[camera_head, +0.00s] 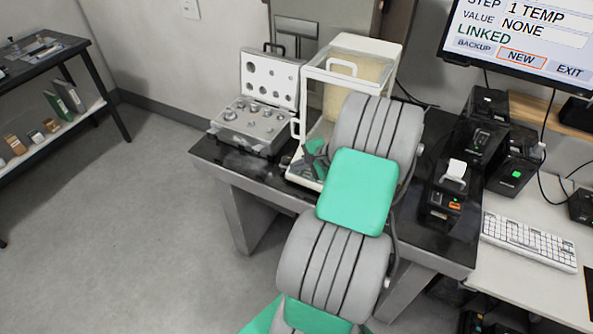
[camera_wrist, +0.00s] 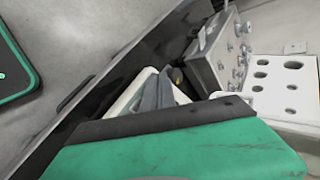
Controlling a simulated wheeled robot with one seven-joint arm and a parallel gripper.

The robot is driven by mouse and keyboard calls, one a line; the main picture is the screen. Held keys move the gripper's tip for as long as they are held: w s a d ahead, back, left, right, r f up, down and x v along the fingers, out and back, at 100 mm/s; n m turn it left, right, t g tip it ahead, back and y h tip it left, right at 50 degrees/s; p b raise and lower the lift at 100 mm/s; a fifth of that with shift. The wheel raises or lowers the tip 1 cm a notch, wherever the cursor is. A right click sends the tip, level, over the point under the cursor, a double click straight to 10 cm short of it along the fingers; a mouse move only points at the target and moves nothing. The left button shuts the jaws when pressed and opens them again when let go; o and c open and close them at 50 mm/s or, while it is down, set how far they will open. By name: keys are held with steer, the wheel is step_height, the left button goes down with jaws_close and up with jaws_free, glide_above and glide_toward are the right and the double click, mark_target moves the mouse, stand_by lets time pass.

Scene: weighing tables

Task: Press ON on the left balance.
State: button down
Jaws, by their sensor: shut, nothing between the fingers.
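The balance (camera_head: 374,46) is a white-framed draft-shield case with handles, standing on the dark table behind my arm. My arm covers its right side and much of its front. The ON button cannot be made out in either view. My gripper (camera_head: 309,160) is low at the front of the balance, partly hidden by my arm. In the wrist view my gripper (camera_wrist: 158,90) points down with its grey fingers together and empty, beside a white edge of the balance (camera_wrist: 128,97). I cannot tell whether the fingers touch it.
An open weight case (camera_head: 270,80) stands close left of the balance; it also shows in the wrist view (camera_wrist: 290,75). A black printer-like device (camera_head: 440,200), a white keyboard (camera_head: 530,241) and a monitor (camera_head: 520,35) are at right. The floor at left is clear.

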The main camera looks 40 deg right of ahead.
steer(key=shift+d+f, duration=0.1)
steer(key=shift+f, duration=0.2)
steer(key=shift+d+f+b, duration=0.1)
steer(key=shift+f+b, duration=0.2)
steer(key=shift+f, duration=0.05)
stand_by(0.4)
steer(key=shift+r, duration=0.1)
steer(key=shift+a+r+p, duration=0.25)
steer(key=shift+r+p, duration=0.4)
steer(key=shift+p, duration=0.1)
steer(key=r+p, duration=0.1)
steer(key=a+r+p, duration=0.1)
steer(key=r+p, duration=0.2)
steer(key=shift+s+a+r, duration=0.3)
steer(key=shift+a, duration=0.05)
stand_by(0.6)
